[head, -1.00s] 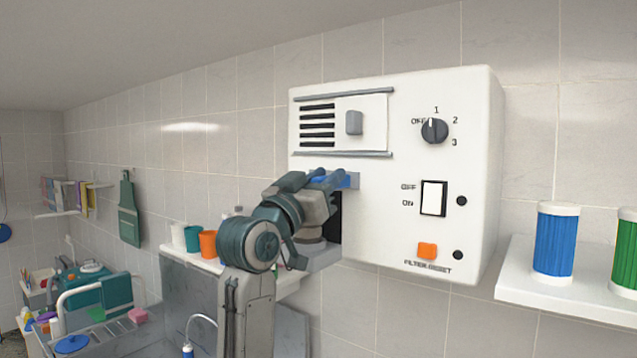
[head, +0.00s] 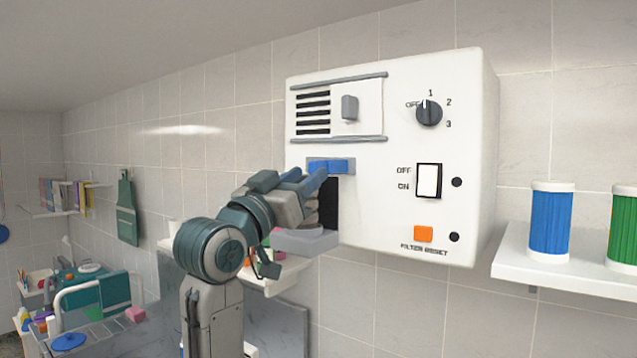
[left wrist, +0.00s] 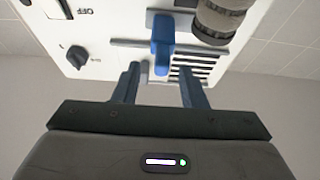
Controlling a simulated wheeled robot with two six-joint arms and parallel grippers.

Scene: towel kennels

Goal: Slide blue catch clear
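The blue catch (head: 330,166) sits on the front of a white wall box (head: 375,215), under the vent panel and above a dark opening (head: 328,205). In the left wrist view the catch (left wrist: 162,42) shows as a blue tab beyond my fingertips, roughly in line with the gap between them. My left gripper (head: 305,180) is just in front of the box, left of and below the catch. Its two fingers are apart in the left wrist view (left wrist: 158,78), with nothing held. Whether a finger touches the catch is unclear. My right gripper is not in view.
The box carries a grey knob (head: 349,107) on a vent panel, a dial (head: 429,113), a white switch (head: 429,181) and an orange button (head: 423,233). Blue (head: 551,222) and green (head: 622,230) cylinders stand on a right shelf. A ribbed brownish cylinder (left wrist: 222,18) shows in the wrist view.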

